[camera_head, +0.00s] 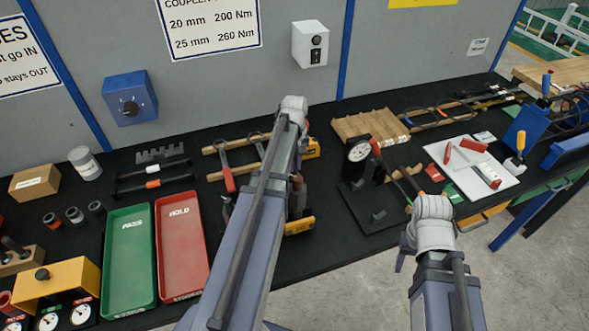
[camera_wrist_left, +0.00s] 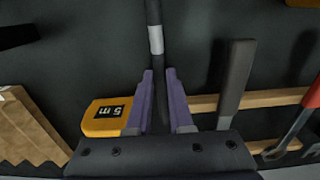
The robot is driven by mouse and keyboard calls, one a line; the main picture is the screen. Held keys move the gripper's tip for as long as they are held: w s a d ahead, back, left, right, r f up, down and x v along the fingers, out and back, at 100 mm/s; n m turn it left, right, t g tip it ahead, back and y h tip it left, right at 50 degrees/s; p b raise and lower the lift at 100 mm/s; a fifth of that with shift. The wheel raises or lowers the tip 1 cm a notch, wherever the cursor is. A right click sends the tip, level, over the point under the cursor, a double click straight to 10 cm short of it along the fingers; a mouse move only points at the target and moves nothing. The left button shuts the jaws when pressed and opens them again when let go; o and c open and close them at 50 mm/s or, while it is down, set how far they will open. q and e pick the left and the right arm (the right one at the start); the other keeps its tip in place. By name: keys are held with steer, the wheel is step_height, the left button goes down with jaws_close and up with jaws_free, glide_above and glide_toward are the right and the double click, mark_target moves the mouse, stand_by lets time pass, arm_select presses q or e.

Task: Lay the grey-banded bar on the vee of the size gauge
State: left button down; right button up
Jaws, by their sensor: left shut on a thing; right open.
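The grey-banded bar (camera_wrist_left: 155,42) is a dark rod with a pale grey band. In the left wrist view it runs from the top edge down between the fingers of my left gripper (camera_wrist_left: 160,76), which is shut on it. What looks like the size gauge, a round dial (camera_head: 358,151) on a dark base plate (camera_head: 365,212), stands right of my left arm. Its vee cannot be made out clearly. My right gripper (camera_head: 401,260), mostly hidden behind its wrist, is open right of the base plate.
A green tray (camera_head: 129,262) and a red tray (camera_head: 182,245) lie left of my left arm. A yellow tape measure (camera_wrist_left: 103,117) lies near the left gripper. A ribbed wooden board (camera_head: 368,124) lies behind the dial, and a white board (camera_head: 470,178) lies to its right.

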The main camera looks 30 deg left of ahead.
arm_select(q)
steer(key=shift+r, duration=0.1)
stand_by(0.7)
step_height(320, 180, up, 10)
steer(key=p, duration=1)
step_height(320, 180, up, 7)
steer(key=p, duration=0.8)
glide_above(295, 168)
step_height(295, 168, down, 8)
steer(key=b, duration=0.9)
steer(key=shift+a+f, duration=0.15)
steer(key=shift+f, duration=0.1)
stand_by(0.4)
